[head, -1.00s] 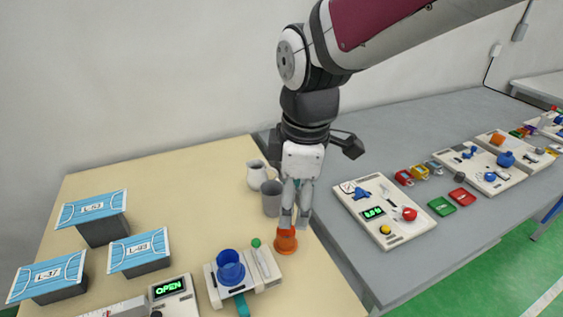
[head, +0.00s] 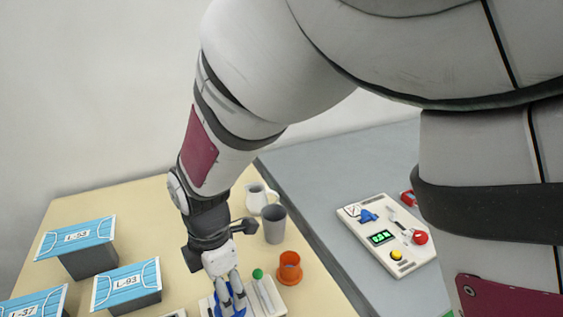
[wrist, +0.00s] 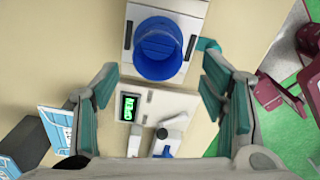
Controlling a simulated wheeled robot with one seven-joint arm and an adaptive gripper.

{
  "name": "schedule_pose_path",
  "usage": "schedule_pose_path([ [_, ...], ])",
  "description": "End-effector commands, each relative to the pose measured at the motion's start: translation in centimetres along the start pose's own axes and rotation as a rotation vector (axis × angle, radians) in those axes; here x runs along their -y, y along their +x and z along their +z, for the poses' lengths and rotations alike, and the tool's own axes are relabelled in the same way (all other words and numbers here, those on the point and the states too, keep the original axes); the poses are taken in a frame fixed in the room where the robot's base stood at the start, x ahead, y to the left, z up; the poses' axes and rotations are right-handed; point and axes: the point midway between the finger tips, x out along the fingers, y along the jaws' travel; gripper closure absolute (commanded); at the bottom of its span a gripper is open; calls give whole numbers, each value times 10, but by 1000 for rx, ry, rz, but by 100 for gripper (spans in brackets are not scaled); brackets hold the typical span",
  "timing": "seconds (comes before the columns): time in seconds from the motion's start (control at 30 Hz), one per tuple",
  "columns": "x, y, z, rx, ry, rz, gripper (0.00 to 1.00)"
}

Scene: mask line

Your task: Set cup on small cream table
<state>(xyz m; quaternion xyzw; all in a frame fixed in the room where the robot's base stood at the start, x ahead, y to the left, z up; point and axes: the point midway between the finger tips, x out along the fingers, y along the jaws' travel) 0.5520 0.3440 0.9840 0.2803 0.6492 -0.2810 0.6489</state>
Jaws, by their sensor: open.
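A blue cup (wrist: 158,48) shows from above in the wrist view, on a whitish fixture (wrist: 195,8). In the head view the blue cup (head: 238,312) is mostly hidden behind my fingers. My gripper (head: 229,298) is open and points down at the cup. In the wrist view its two fingers (wrist: 158,72) stand wide apart, left and right of the cup's near side, with no contact visible. A grey cup (head: 274,226) and an orange cup (head: 289,268) stand to the right on the cream table (head: 145,215).
A white pitcher (head: 258,198) stands behind the grey cup. Box stands with blue masks (head: 125,286) are at the left. A display panel (wrist: 150,108) lies near the fixture. A grey table (head: 330,165) with a control board (head: 375,240) adjoins at right.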

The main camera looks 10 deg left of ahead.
Motion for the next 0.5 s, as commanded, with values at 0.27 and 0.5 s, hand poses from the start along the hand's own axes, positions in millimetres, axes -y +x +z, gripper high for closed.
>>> schedule_pose_path([
  [0.27,-2,17,1,0,0,0,34],
  [0.5,-3,52,3,0,-1,-2,34],
])
